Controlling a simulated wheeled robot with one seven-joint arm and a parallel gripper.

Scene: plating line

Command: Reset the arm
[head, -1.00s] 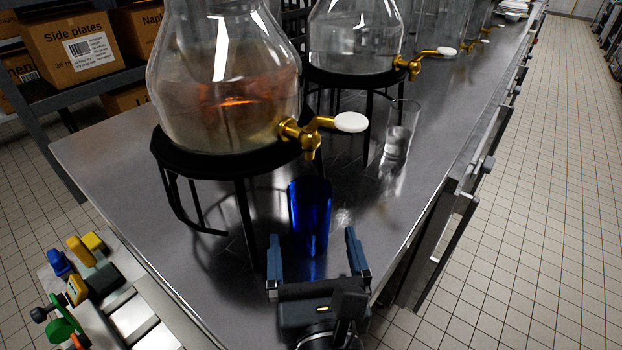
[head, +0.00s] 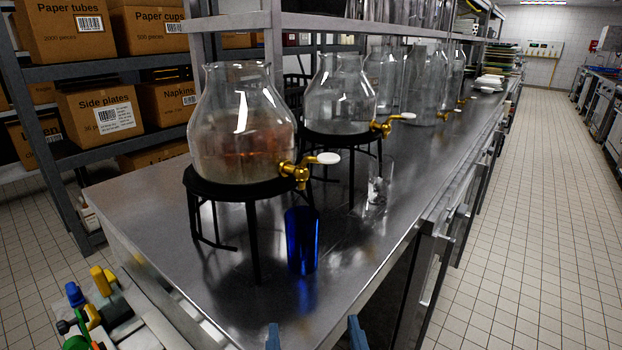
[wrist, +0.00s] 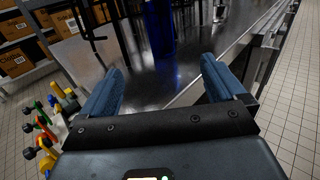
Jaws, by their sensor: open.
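My gripper (head: 315,335) shows only its two blue fingertips at the bottom edge of the head view. In the wrist view my gripper (wrist: 160,88) is open, with nothing between its fingers. A blue glass (head: 302,240) stands upright on the steel counter (head: 150,215), under the gold tap (head: 298,172) of the front dispenser (head: 240,130). The blue glass also shows in the wrist view (wrist: 158,28), beyond the fingers and apart from them.
A clear glass (head: 378,190) stands farther back, near a second dispenser (head: 340,95). Shelves with cardboard boxes (head: 100,110) stand at the left. Colourful items (head: 95,300) lie at the lower left. The tiled aisle (head: 540,200) at the right is clear.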

